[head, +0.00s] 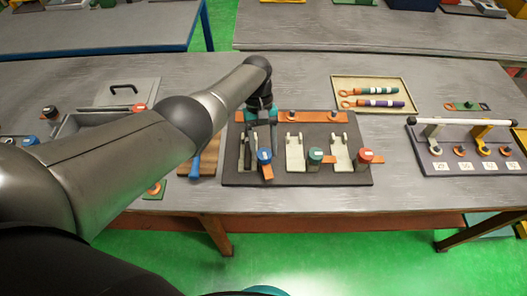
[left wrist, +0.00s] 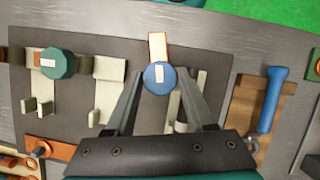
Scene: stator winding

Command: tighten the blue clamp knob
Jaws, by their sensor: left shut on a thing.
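The blue clamp knob (head: 264,154) stands at the left end of a dark fixture board (head: 300,180), at its front edge, over an orange tab. In the left wrist view the round blue knob (left wrist: 160,77) with a white label sits between my fingertips. My left gripper (head: 261,143) comes down from behind and is shut on this knob; its fingers (left wrist: 160,84) flank it on both sides. A green knob (head: 315,155) and a red knob (head: 365,155) stand to the right on the same board. My right gripper is not in view.
A tool with a blue handle (left wrist: 271,100) lies on a wooden block close beside the board. A tray (head: 335,92) with two tools stands behind right. A rack with a white bar (head: 460,121) is at the right. My left arm covers much of the left table.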

